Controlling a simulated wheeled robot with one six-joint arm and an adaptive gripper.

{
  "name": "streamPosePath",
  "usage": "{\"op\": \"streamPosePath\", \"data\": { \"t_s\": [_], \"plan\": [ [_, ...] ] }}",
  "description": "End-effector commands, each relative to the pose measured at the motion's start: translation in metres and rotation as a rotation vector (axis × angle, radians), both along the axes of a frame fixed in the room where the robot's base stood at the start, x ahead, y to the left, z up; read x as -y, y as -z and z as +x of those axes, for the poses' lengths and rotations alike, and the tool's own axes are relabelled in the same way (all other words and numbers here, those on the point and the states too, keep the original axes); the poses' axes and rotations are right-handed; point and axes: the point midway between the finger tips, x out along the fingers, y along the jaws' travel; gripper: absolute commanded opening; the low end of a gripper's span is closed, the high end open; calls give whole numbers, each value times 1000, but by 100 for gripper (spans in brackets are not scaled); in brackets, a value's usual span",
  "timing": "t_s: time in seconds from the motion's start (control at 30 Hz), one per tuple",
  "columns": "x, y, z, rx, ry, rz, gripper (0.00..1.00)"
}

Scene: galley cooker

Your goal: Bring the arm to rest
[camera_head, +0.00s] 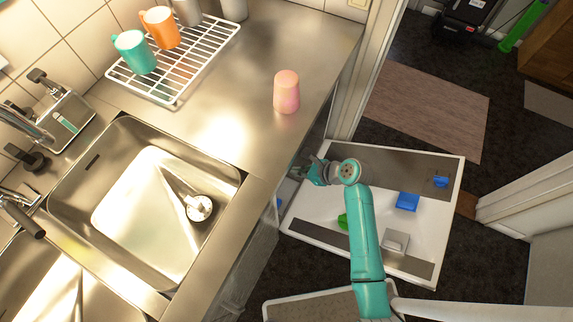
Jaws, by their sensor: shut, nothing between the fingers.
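My teal arm reaches up from the lower right of the head view, in front of the counter's right edge. My gripper (311,172) is at its far end, pointing left toward the counter edge. It is small in the picture, and its fingers are shut with nothing between them. A pink cup (286,92) stands on the steel counter above and left of the gripper, apart from it. Part of the white-edged surface below is hidden behind my arm.
A steel sink (120,190) is at the left. A white rack (190,62) holds a teal mug (133,52), an orange mug (160,28) and grey cups. A white-framed panel (452,190) with blue and green pieces lies beneath my arm. Dark floor and a brown mat (425,110) are beyond.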

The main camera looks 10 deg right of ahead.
Motion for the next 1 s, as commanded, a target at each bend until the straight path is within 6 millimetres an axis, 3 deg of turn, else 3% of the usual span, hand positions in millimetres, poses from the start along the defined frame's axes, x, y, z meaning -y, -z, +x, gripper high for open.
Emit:
{"op": "streamPosePath", "data": {
  "t_s": [0.4, 0.53, 0.8, 1.0],
  "plan": [
    [8, 0, -7, 1, -1, -2, 0],
    [9, 7, -18, 34, -11, -36, 0],
    [21, 30, -87, 268, -113, -321, 0],
    [36, 26, -146, 452, -235, -597, 0]
  ]
}}
